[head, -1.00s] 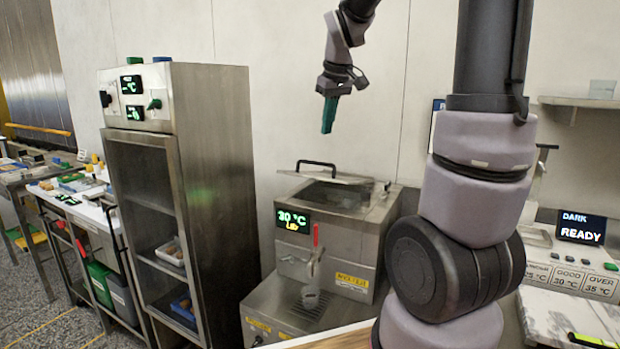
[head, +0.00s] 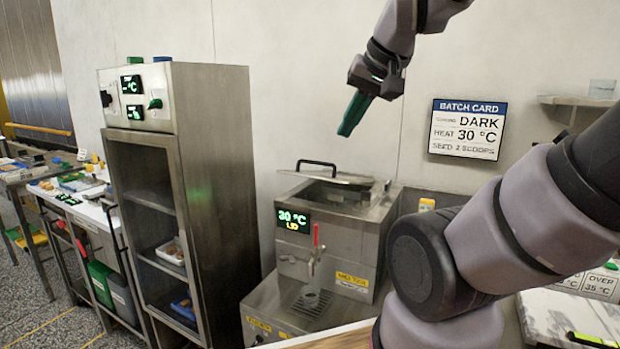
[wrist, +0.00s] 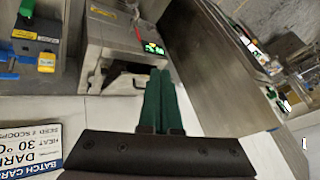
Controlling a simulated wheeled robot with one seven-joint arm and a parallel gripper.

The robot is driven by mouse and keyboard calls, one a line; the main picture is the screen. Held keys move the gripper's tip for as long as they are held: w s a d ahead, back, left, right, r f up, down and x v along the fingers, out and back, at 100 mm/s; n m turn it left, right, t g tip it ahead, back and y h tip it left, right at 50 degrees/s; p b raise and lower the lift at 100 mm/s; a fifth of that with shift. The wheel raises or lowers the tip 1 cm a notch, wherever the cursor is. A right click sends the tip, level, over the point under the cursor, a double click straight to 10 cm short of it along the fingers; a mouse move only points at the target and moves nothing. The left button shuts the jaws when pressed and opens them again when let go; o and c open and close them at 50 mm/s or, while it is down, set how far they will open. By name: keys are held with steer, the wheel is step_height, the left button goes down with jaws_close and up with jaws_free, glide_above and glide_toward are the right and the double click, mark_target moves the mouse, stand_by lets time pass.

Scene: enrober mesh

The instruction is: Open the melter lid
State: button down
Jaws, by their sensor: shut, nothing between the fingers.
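The melter (head: 352,245) is a steel box with a green display reading 30 °C and a red-handled tap at its front. Its lid (head: 345,178) is a thin metal plate with a black bar handle (head: 316,163).
A tall steel cabinet (head: 225,170) stands close left of the melter. A batch card (head: 467,129) hangs on the wall to the right, and a shelf (head: 580,101) is beyond it. A yellow-labelled item (head: 427,204) stands right of the melter.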

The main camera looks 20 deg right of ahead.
steer(key=w+d+f+n+g+h, duration=0.3)
steer(key=w+f+n+h, duration=0.15)
steer(key=n, duration=0.25)
steer(key=n+t+h, duration=0.3)
steer(key=n+h, duration=0.2)
steer(key=n, duration=1.9)
glide_toward(312, 177)
step_height(312, 177, down, 4)
steer(key=s+a, duration=0.2)
steer(key=w+d, duration=0.2)
steer(key=w+d+f, duration=0.1)
steer(key=w+d, duration=0.1)
steer(key=w+d+f, duration=0.1)
steer(key=w+d, duration=0.1)
steer(key=shift+w+d+f, duration=0.15)
steer(key=shift+d+f, duration=0.1)
steer(key=shift+d, duration=0.05)
steer(key=shift+w+d+r, duration=0.1)
steer(key=shift+r, duration=0.4)
